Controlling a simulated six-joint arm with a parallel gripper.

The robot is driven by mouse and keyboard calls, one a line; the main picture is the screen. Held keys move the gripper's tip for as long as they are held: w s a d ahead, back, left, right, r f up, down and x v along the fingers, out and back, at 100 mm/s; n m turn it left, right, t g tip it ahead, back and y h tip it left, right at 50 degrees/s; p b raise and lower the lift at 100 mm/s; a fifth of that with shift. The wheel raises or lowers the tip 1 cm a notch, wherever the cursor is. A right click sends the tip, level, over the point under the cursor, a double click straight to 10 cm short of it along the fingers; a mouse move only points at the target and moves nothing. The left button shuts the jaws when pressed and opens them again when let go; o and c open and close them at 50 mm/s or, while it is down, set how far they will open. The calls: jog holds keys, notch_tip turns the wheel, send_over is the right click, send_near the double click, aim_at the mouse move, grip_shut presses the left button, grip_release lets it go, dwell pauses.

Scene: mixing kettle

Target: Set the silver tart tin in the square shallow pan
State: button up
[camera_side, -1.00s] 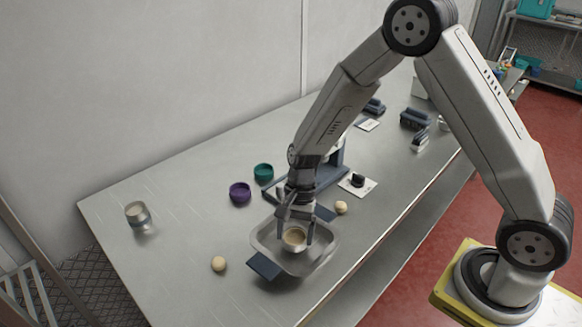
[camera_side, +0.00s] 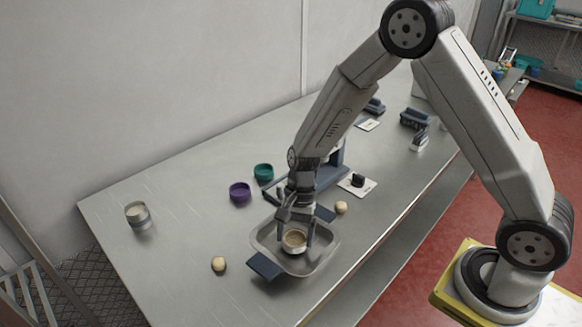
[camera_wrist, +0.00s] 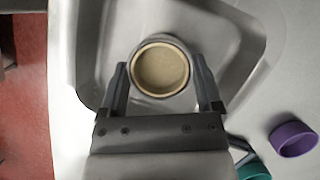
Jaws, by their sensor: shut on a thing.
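The silver tart tin (camera_side: 294,242) has a tan inside and is within the outline of the square shallow pan (camera_side: 325,257). My gripper (camera_side: 295,238) points down over the pan and is shut on the tin, with a finger on each side of it. In the wrist view the round tin (camera_wrist: 160,70) shows between the two fingers (camera_wrist: 162,88), above the floor of the pan (camera_wrist: 100,45). I cannot tell for sure whether the tin touches the pan floor. The pan has dark handles (camera_side: 264,266) on opposite sides.
A purple bowl (camera_side: 240,192) and a teal bowl (camera_side: 263,172) stand behind and left of the pan. Two tan balls (camera_side: 219,264) (camera_side: 341,208) lie either side of it. A jar (camera_side: 138,215) stands at the far left. The left table area is mostly clear.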

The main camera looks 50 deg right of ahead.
jog(key=shift+f, duration=0.3)
dwell(0.7)
jog(key=o, duration=1)
jog(key=shift+r, duration=0.15)
jog(key=shift+r, duration=3.4)
